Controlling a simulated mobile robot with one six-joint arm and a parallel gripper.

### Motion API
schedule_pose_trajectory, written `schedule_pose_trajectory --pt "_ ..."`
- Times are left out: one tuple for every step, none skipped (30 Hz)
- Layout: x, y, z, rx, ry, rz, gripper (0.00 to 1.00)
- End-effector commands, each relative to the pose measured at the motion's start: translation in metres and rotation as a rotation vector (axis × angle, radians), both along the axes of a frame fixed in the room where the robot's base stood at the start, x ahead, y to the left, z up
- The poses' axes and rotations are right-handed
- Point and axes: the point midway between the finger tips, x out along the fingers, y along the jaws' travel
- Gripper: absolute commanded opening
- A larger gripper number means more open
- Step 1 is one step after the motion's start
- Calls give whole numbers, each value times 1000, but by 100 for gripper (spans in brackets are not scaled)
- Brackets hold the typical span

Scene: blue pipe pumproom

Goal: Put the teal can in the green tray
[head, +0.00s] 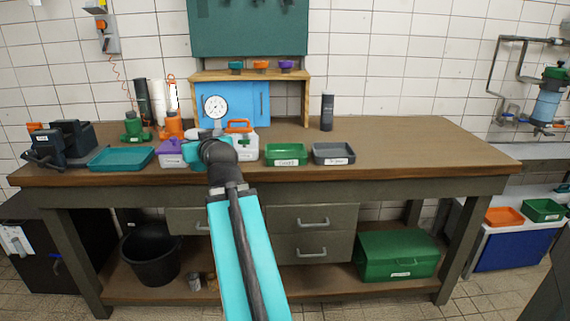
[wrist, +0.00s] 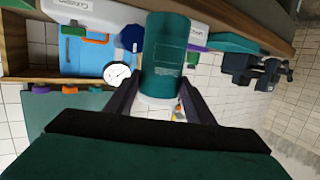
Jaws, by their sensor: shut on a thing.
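The teal can (wrist: 165,48) is between the two fingers of my gripper (wrist: 161,88) in the wrist view. The fingers press on its sides, and its pale end faces the palm. In the head view my gripper (head: 204,134) is over the bench's front, by the purple box and white case; the arm hides most of it, and I cannot clearly make out the can there. The green tray (head: 286,162) is on the bench just right of the white case, with a white label on its front. It looks empty.
A grey tray (head: 334,161) stands right of the green one, and a teal tray (head: 121,159) is at the left. The purple box (head: 171,160) and white case (head: 247,153) are close to my gripper. A dark cylinder (head: 327,112) stands behind. The bench's right side is clear.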

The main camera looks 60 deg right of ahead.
Motion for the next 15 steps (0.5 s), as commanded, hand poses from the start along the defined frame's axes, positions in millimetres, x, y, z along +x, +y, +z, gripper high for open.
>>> schedule_pose_trajectory --pt "-13 -13 -2 -2 -2 -19 17" --pt "-19 -19 -1 -3 -2 -27 17" --pt "-28 -27 0 -3 -3 -39 17" --pt "-35 -33 0 -2 -3 -47 17" --pt "-42 -39 0 -2 -2 -55 17" --pt "-51 -46 1 -3 -2 -66 17" --pt "-58 -51 2 -3 -3 -74 17" --pt "-64 -56 3 -2 -3 -82 17" --pt "-74 -63 3 -2 -2 -93 17" --pt "-81 -68 3 -2 -2 -101 17" --pt "-88 -73 4 -2 -3 -109 17" --pt "-98 -79 5 -2 -3 -118 17" --pt "-105 -84 5 -2 -2 -127 17" --pt "-112 -88 5 -3 -3 -135 17" --pt "-122 -94 6 -2 -3 -145 17"
